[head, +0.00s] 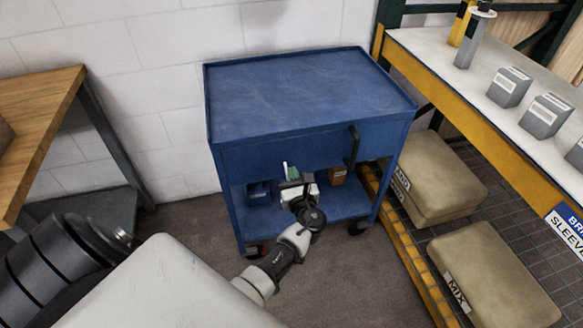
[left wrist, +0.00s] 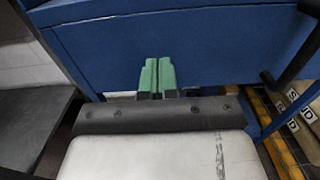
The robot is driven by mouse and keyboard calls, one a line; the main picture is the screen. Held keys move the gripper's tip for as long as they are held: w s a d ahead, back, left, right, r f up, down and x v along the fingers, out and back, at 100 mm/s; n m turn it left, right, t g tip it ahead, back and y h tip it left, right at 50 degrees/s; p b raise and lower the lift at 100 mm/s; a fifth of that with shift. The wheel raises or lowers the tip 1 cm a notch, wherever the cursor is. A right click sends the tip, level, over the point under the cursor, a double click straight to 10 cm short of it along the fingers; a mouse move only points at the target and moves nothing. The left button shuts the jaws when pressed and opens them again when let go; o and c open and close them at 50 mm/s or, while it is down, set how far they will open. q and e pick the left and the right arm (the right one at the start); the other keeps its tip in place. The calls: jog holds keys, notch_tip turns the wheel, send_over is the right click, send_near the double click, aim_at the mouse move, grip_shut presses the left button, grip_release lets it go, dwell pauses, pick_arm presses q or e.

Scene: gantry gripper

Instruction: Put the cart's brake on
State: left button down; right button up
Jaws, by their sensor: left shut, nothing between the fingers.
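The blue cart (head: 300,95) stands against the white wall, with a bare flat top and a lower shelf. A black bar-like lever or handle (head: 352,147) is on the right part of its front panel. It also shows at the right of the left wrist view (left wrist: 298,52). Dark casters show under the cart, the front left one (head: 254,250) with a reddish part. My left gripper (head: 287,170) is in front of the cart's front panel, left of the black bar and apart from it. Its green fingers (left wrist: 157,76) are together and empty. My right gripper is not in view.
The lower shelf holds a blue bin (head: 259,193) and a brown box (head: 338,175). A wooden table (head: 35,100) stands left. A yellow-edged bench (head: 440,85) with grey boxes is close on the right, with sacks (head: 435,175) below. Open floor lies before the cart.

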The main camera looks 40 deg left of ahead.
pick_arm(q)
jog(key=p+v, duration=0.1)
jog(key=v, duration=0.6)
jog(key=shift+p, duration=0.3)
jog(key=shift+f, duration=0.1)
dwell(0.3)
